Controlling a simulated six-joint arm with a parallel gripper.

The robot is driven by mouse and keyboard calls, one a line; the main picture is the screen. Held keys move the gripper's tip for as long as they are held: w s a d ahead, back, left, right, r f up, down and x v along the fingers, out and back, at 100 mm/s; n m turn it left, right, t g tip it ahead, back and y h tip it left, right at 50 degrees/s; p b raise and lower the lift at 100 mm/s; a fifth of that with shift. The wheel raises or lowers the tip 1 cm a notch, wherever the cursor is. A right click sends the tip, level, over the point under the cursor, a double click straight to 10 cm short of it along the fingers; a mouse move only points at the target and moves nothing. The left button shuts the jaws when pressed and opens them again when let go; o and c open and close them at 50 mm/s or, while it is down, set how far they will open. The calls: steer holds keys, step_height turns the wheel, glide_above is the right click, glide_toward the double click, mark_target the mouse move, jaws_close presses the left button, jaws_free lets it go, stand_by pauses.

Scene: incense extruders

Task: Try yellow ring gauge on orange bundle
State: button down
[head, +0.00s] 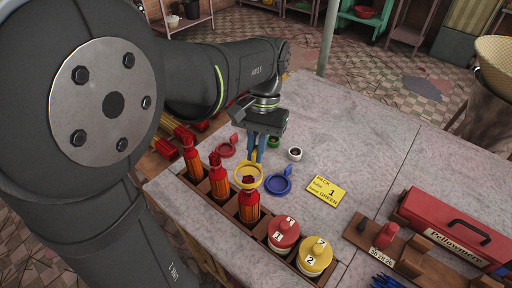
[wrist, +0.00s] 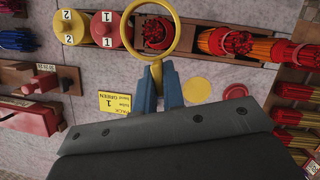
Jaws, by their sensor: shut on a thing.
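My gripper (head: 258,152) has blue fingers, which also show in the wrist view (wrist: 157,92). It is shut on the handle of the yellow ring gauge (head: 238,184), seen flat in the wrist view (wrist: 174,46). Several orange bundles with red tops stand upright in a wooden rack. Other bundles (head: 219,182) stand further left.
Red canister 1 (head: 283,237) and yellow canister 2 (head: 314,258) share the rack. A red toolbox (head: 455,228) stands at right.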

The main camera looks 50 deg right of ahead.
steer(key=shift+f, duration=0.1)
stand_by(0.3)
steer(key=shift+f, duration=1.8)
steer(key=shift+f, duration=2.3)
